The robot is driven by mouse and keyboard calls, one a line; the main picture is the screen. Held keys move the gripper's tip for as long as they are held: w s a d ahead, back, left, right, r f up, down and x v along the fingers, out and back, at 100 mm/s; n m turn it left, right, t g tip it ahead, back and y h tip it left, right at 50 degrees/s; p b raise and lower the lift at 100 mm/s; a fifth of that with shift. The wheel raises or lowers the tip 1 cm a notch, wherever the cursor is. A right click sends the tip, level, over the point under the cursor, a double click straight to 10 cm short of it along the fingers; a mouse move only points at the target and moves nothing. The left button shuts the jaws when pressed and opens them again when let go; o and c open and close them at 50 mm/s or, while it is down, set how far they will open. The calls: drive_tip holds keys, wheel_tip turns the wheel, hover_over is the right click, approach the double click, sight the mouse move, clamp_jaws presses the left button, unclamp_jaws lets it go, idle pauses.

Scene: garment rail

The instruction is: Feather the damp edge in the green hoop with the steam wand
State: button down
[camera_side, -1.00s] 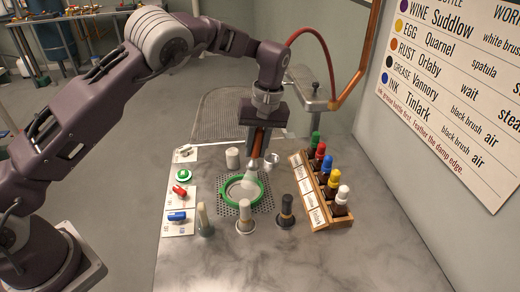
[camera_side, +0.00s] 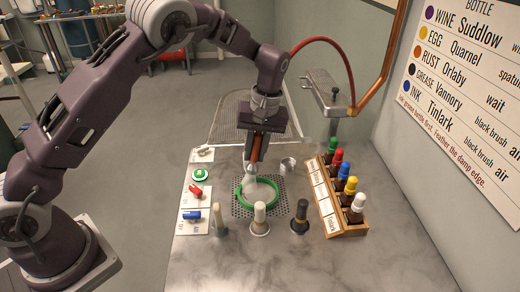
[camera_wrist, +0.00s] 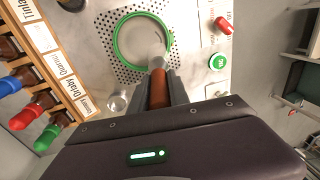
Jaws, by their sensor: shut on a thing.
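My gripper (camera_side: 256,158) is shut on the copper-brown handle of the steam wand (camera_wrist: 159,88) and holds it pointing down. The green hoop (camera_side: 263,207) lies on the perforated plate with pale cloth inside. It also shows in the wrist view as a green ring (camera_wrist: 115,42). The wand's pale tip is over the hoop's near side in the wrist view, with a whitish haze around it. Whether the tip touches the cloth I cannot tell. A damp edge is not clear in these frames.
A wooden rack (camera_side: 345,232) of colour-capped bottles stands to the right. A small metal cup (camera_side: 287,166) is beside the plate. Several upright tools, including a white-topped brush (camera_side: 260,218) and a black one (camera_side: 300,217), stand in front. A switch panel (camera_side: 194,222) lies left.

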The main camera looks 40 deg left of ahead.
drive_tip(key=shift+s+d, duration=0.2)
drive_tip(key=shift+s, duration=1.05)
drive_tip(key=s+d, duration=0.1)
drive_tip(key=d, duration=0.5)
drive_tip(key=shift+d, duration=0.25)
idle(0.3)
wheel_tip(320, 180, up, 7)
idle(0.4)
idle(0.4)
